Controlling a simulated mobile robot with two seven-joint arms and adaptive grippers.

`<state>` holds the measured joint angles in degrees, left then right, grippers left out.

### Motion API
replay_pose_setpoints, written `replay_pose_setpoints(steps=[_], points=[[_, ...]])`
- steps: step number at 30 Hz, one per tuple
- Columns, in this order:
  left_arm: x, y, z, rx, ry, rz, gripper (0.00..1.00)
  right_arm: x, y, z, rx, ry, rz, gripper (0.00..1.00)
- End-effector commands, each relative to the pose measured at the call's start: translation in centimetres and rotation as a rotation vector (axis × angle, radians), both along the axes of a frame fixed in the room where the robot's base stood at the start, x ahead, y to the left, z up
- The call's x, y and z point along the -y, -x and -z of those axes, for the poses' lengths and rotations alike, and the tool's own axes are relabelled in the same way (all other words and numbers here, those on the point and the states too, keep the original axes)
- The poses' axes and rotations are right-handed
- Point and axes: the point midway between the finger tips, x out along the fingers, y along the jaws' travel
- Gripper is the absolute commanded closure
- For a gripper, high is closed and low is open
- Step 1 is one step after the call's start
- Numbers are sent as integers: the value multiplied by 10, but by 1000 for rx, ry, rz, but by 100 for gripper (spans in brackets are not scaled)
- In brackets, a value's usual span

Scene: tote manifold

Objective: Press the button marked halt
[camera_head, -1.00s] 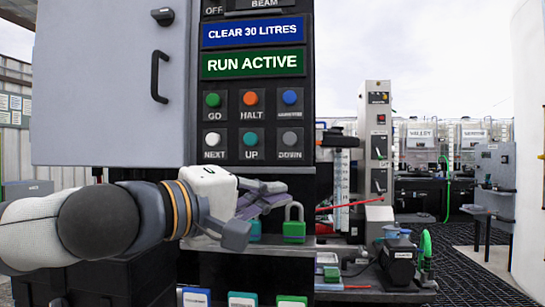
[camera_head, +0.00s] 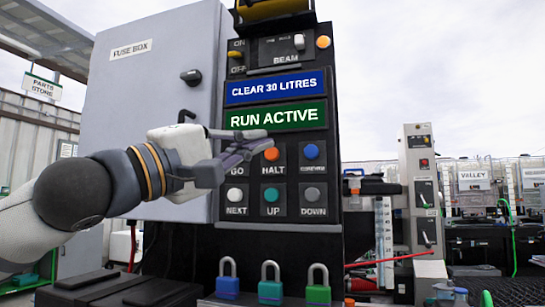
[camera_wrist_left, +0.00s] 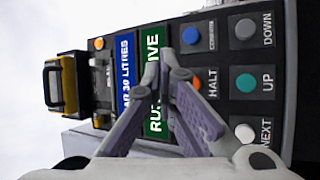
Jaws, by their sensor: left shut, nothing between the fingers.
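The halt button (camera_head: 271,153) is a round orange button above the label HALT, in the upper row of the dark control panel (camera_head: 238,160). My left gripper (camera_head: 264,139) is shut and empty, its fingertips just above and left of that button in the head view. I cannot tell whether it touches the panel. In the left wrist view the panel appears turned sideways, and the orange button (camera_wrist_left: 197,83) shows partly behind the fingers of the gripper (camera_wrist_left: 165,65). The gripper hides the go button in the head view. My right gripper is not in view.
Close by are the blue button (camera_head: 312,151), white next button (camera_head: 235,195), teal up button (camera_head: 272,194) and grey down button (camera_head: 312,194). The RUN ACTIVE sign (camera_head: 276,116) is above. A grey fuse box (camera_head: 150,85) stands left; padlocks (camera_head: 270,290) sit below.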

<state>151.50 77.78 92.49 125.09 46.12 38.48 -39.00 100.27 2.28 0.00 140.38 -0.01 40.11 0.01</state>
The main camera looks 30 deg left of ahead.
Motion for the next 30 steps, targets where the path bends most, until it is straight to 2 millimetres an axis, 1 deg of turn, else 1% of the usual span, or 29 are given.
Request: replay_pose_setpoints(steps=[1, 6, 8, 11, 15, 20, 30], points=[[-2, -14, 10, -16, 2, 0, 100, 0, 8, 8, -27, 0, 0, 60], [-7, -39, 9, -15, 0, 0, 100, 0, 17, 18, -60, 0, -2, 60], [-10, -47, 9, -14, 2, -1, 100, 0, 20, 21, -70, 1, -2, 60], [-12, -55, 3, -5, 1, 0, 100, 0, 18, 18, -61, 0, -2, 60], [-15, -65, 2, -2, 1, 0, 100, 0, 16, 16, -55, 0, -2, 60], [-16, -70, 2, -2, 0, 1, 100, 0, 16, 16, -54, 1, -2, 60], [-16, -70, 3, -3, 0, 1, 100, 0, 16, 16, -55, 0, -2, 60]])
